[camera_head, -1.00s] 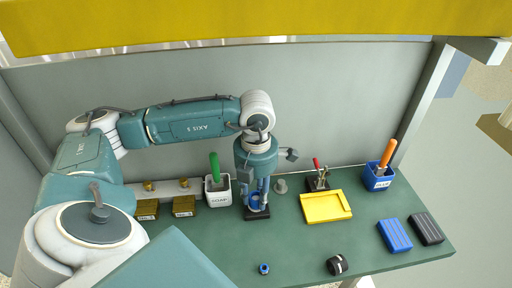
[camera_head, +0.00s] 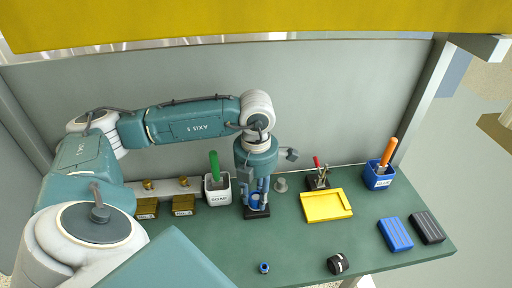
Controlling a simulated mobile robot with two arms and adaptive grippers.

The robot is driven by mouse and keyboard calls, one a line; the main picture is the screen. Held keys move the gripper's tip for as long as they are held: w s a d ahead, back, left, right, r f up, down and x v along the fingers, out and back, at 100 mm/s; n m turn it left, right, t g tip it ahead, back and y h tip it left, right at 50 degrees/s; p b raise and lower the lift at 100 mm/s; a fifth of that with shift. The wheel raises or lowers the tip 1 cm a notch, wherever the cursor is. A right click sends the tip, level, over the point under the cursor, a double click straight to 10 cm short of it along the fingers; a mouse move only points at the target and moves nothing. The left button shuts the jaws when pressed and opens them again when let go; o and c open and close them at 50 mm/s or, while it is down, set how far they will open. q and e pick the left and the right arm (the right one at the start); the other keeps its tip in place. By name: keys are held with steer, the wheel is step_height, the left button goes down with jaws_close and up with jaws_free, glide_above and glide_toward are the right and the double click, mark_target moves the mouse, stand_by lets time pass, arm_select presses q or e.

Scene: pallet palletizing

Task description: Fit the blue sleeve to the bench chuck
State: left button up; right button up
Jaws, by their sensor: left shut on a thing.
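My left gripper (camera_head: 256,197) points down over the bench, behind its middle, with its fingers on either side of a blue ring-shaped piece, which I take for the blue sleeve (camera_head: 257,201). It is shut on this piece. A dark square block (camera_head: 257,213), probably the bench chuck, sits on the green bench right under the fingers. The fingers partly hide both, and I cannot tell whether the sleeve touches the block. My right gripper is not in view.
A white soap cup (camera_head: 218,197) with a green handle stands close left of the gripper. A grey knob (camera_head: 280,185) and yellow tray (camera_head: 326,206) are to the right. A small blue collar (camera_head: 264,268) and black ring (camera_head: 337,264) lie in front. The front middle is mostly clear.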

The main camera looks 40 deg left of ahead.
arm_select(q)
steer(key=o, duration=1.2)
step_height(320, 180, up, 8)
steer(key=shift+f, duration=0.25)
